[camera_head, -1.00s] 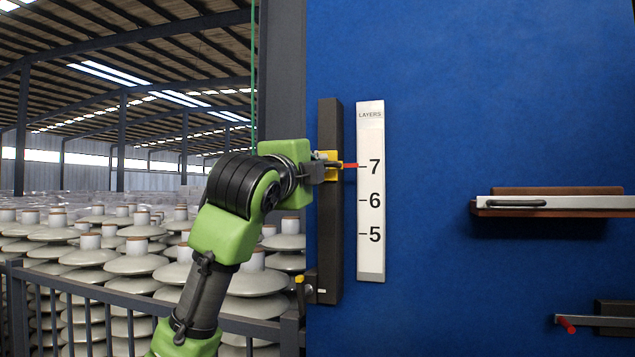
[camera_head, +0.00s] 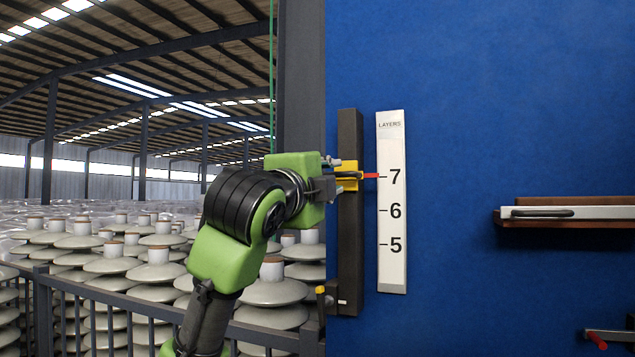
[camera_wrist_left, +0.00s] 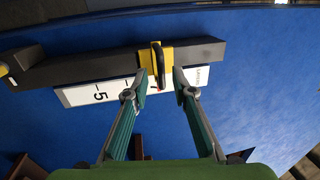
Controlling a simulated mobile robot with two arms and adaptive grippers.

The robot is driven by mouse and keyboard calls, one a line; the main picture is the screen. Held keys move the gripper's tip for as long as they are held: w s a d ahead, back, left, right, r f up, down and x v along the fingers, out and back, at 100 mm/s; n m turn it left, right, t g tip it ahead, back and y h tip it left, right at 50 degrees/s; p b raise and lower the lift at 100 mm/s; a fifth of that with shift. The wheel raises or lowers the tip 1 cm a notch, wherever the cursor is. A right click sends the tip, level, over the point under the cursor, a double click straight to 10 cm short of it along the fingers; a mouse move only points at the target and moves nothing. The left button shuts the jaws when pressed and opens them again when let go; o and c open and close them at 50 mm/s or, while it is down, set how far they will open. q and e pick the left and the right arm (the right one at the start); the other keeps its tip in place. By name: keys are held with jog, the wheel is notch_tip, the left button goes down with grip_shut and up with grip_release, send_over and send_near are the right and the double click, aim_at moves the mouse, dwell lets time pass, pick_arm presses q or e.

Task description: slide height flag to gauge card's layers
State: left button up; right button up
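The height flag is a yellow slider (camera_head: 349,170) with a red pointer (camera_head: 371,175), on a dark upright rail (camera_head: 350,250). The pointer stands level with the 7 mark of the white gauge card (camera_head: 392,270), which reads LAYERS, 7, 6 and 5. My left gripper (camera_head: 343,169) is at the slider from the left, its fingers spread. In the left wrist view the open fingers (camera_wrist_left: 161,86) stand apart, with the slider's dark handle (camera_wrist_left: 160,66) between and just beyond them. Contact with the handle cannot be told. My right gripper is out of view.
The rail and card are on a blue panel (camera_head: 470,110). A shelf with a white front bar and dark handle (camera_head: 542,212) is at right, and a red-tipped lever (camera_head: 598,340) is below it. Insulator stacks (camera_head: 110,262) stand behind a dark railing (camera_head: 130,305) at left.

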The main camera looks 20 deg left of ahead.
pick_arm(q)
jog(key=s+f, duration=0.1)
jog(key=s, duration=0.7)
jog(key=shift+a+f, duration=0.15)
jog(key=shift+w+f, duration=0.1)
